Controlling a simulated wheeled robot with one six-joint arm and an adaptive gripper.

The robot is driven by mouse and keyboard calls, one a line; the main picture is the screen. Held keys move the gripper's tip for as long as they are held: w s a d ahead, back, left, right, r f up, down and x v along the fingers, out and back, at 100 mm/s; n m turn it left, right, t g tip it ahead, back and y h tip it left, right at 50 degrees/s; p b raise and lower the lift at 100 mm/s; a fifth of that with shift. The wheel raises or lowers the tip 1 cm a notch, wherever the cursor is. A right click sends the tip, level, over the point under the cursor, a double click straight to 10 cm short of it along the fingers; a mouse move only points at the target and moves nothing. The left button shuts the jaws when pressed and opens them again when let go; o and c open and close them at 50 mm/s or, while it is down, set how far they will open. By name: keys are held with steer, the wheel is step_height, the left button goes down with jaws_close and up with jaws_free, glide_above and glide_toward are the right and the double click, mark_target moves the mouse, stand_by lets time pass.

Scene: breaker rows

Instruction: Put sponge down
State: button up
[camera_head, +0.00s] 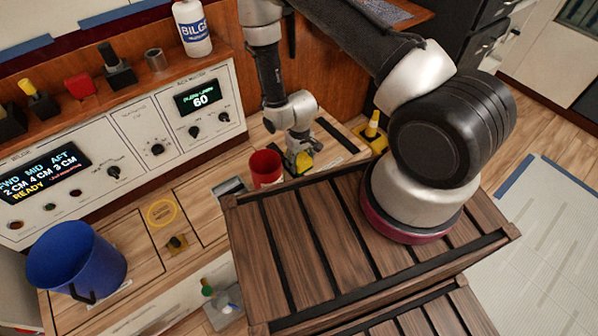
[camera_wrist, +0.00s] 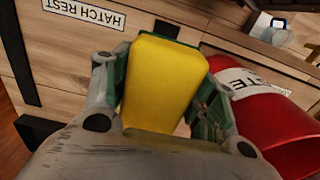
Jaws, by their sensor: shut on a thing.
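The sponge (camera_wrist: 162,85) is yellow with a green layer along its far edge. In the wrist view it sits between the two fingers of my gripper (camera_wrist: 165,95), which is shut on it. In the head view the sponge (camera_head: 304,161) shows as a small yellow patch at the end of my gripper (camera_head: 299,158), low over the wooden counter. I cannot tell whether the sponge touches the counter. The red cup (camera_head: 266,168) stands just left of the gripper. It also shows at the right of the wrist view (camera_wrist: 265,115), with a white label.
A blue bucket (camera_head: 76,259) stands at the left of the counter. A control panel (camera_head: 150,125) runs behind, with a white bottle (camera_head: 192,28) on the shelf above. A slatted wooden crate (camera_head: 310,240) is in front. A "HATCH REST" label (camera_wrist: 84,13) marks the counter.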

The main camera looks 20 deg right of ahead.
steer(key=shift+f, duration=3.6)
steer(key=shift+f, duration=0.15)
steer(key=o, duration=1.2)
steer(key=shift+c, duration=0.2)
